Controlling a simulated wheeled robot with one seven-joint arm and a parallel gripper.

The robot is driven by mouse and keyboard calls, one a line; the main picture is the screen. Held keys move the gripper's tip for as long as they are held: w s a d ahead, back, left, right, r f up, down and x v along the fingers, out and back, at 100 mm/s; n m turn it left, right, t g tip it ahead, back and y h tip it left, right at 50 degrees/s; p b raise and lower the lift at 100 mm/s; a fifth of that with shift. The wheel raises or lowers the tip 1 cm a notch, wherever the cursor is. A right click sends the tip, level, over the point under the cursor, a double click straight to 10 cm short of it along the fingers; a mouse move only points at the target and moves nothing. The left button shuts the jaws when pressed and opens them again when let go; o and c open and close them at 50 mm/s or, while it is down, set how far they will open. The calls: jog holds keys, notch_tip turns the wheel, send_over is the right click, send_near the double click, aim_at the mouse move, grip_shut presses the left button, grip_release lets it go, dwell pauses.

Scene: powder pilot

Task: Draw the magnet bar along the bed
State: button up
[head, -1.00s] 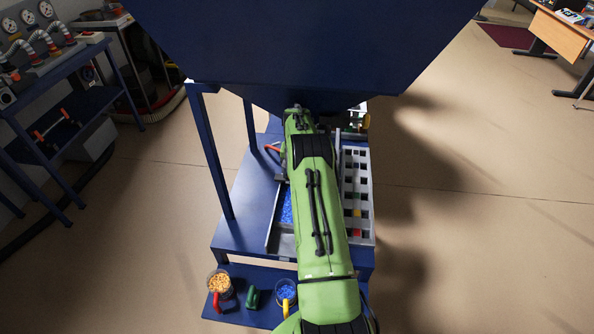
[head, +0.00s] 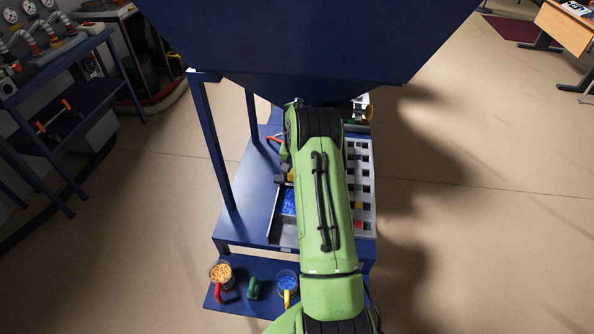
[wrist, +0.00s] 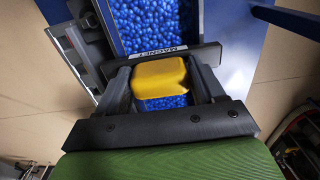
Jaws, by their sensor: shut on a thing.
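The magnet bar (wrist: 160,55) lies across the bed of blue pellets in the wrist view. It is a dark bar with a pale "MAGNET" label and a yellow handle (wrist: 158,76). My gripper (wrist: 162,84) is shut on the yellow handle, with a dark finger on each side. Blue pellets show on both sides of the bar, so it sits over or on the bed; its underside is hidden. In the head view, the bed is a grey tray (head: 283,235) holding blue pellets, and my green arm covers most of the bar and gripper.
A pale slotted rack (head: 366,205) stands right of the bed. A big blue hopper (head: 310,40) overhangs the far end. A front shelf (head: 238,299) holds a cup of orange pellets (head: 221,274), a green object (head: 254,289) and a cup of blue pellets (head: 287,284).

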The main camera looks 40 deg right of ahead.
jog(key=shift+s+a+r, duration=0.1)
jog(key=shift+s+a, duration=0.6)
jog(key=shift+a, duration=0.25)
jog(key=shift+s+a+f+b, duration=0.15)
jog(key=shift+s+a+b, duration=0.35)
jog(key=shift+s+a, duration=0.4)
jog(key=shift+s+a+f+b, duration=0.1)
jog(key=shift+s+a+b, duration=0.45)
jog(key=shift+a, duration=0.5)
jog(key=shift+s+a+r, duration=0.1)
jog(key=shift+s+a, duration=0.8)
jog(key=shift+a, duration=0.1)
notch_tip(320, 180, up, 5)
jog(key=p, duration=0.3)
jog(key=shift+r, duration=0.1)
jog(key=shift+w, duration=0.1)
